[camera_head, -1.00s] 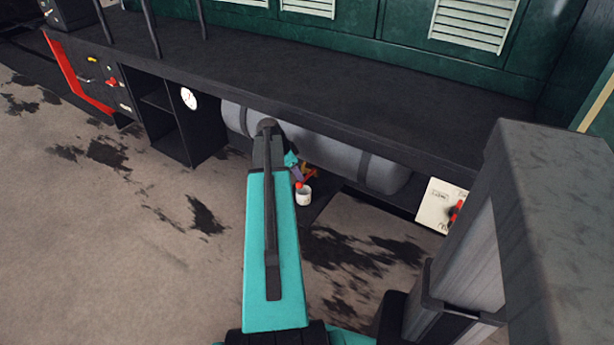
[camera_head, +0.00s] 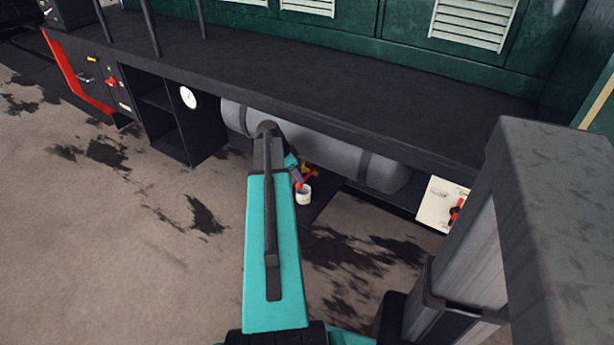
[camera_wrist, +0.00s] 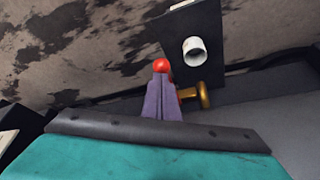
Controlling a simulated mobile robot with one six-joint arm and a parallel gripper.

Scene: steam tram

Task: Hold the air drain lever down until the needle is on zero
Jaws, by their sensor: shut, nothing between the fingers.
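The air drain lever shows as a red knob (camera_wrist: 161,65) beside a brass valve body (camera_wrist: 203,95) in the wrist view; the brass also shows in the head view (camera_head: 312,171) under the grey air tank (camera_head: 330,153). My gripper (camera_wrist: 160,84) is shut and empty, its purple fingers pointing at the red knob and overlapping it in the picture. I cannot tell whether they touch. It also shows in the head view (camera_head: 297,176), partly hidden by my arm. The white round gauge (camera_head: 188,97) is left of the tank; its needle is too small to read.
A white cup (camera_head: 304,196) stands on a dark plate (camera_wrist: 180,20) below the valve. The black running board (camera_head: 330,85) overhangs the tank. An open black cabinet (camera_head: 172,125) is at the left, a white panel with red handles (camera_head: 438,207) at the right. The stained floor in front is open.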

